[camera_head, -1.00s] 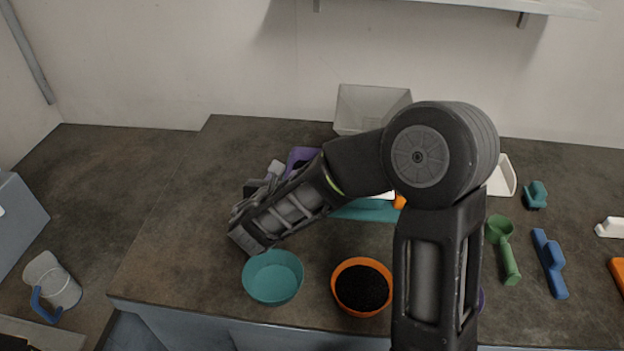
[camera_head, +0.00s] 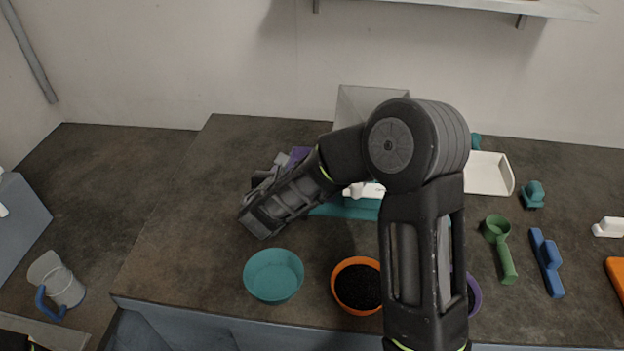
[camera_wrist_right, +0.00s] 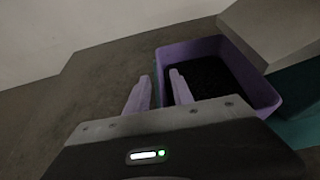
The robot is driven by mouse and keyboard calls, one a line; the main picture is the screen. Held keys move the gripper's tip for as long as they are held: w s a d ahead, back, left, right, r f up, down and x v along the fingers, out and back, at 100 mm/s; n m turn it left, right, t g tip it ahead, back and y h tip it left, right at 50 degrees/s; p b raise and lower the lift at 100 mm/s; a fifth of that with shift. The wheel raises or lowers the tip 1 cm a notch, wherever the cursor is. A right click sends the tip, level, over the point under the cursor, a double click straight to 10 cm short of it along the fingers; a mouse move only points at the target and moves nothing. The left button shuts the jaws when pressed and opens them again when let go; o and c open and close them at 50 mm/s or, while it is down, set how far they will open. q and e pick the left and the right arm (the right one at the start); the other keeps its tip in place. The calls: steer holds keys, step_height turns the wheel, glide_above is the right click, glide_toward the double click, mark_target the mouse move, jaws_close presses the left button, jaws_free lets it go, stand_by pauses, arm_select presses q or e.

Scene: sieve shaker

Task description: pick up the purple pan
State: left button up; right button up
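The purple pan (camera_head: 299,153) is at the back of the table in the head view, mostly hidden behind my right arm. In the right wrist view the purple pan (camera_wrist_right: 195,50) is a square-cornered container holding dark grains. My right gripper (camera_wrist_right: 160,76) is open, with its two pale purple-looking fingers apart. One finger is outside the pan's near-left wall and the other overlaps its inner side. The wall shows between them; I cannot tell whether they touch it. In the head view the right gripper (camera_head: 272,170) is beside the pan.
A teal bowl (camera_head: 273,276) and an orange bowl (camera_head: 357,286) of black grains stand in front. A purple bowl (camera_head: 474,296) is partly hidden by my arm. A clear bin (camera_head: 362,102) stands behind; scoops and brushes lie right. The table's left part is clear.

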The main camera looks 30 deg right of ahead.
steer(key=shift+c, duration=0.6)
jaws_close()
stand_by(0.9)
